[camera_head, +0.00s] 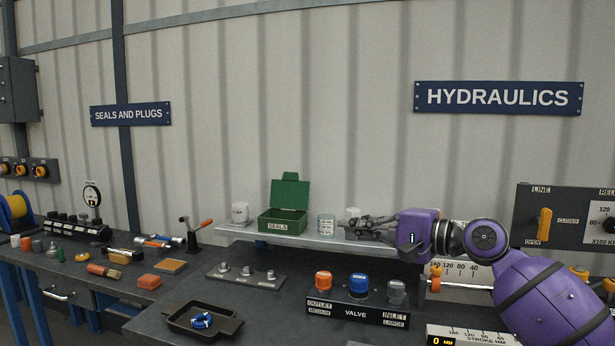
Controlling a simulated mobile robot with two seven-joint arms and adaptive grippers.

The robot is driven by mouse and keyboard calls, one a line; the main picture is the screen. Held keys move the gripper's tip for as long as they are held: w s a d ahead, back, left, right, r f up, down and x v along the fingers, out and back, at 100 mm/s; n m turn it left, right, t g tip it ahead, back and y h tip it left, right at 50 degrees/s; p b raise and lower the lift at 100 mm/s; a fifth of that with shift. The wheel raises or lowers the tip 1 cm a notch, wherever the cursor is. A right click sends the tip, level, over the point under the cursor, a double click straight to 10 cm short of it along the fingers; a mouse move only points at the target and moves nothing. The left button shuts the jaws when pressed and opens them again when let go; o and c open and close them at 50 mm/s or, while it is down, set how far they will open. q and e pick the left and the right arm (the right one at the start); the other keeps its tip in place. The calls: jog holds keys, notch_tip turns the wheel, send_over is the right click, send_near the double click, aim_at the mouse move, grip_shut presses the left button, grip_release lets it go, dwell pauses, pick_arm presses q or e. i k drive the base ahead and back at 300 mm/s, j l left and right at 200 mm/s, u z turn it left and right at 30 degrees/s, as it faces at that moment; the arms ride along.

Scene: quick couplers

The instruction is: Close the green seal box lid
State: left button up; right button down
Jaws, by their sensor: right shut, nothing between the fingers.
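The green seal box (283,222) stands on a raised grey shelf, with a "SEALS" label on its front. Its green lid (290,191) is open and stands upright at the back of the box. My right gripper (347,226) reaches in from the right at shelf height, to the right of the box and apart from it. Its dark fingers are shut and empty, pointing left. They are close to a small jar, and I cannot tell whether they touch it. My left gripper is not in view.
A clear jar (327,225) stands between the box and my right gripper. A whitish container (240,213) stands left of the box. Below are a valve block (357,311) with coloured caps, a fitting plate (245,276) and a black tray (234,325) holding a blue ring.

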aim_at(290, 193)
jog(key=i, duration=1.95)
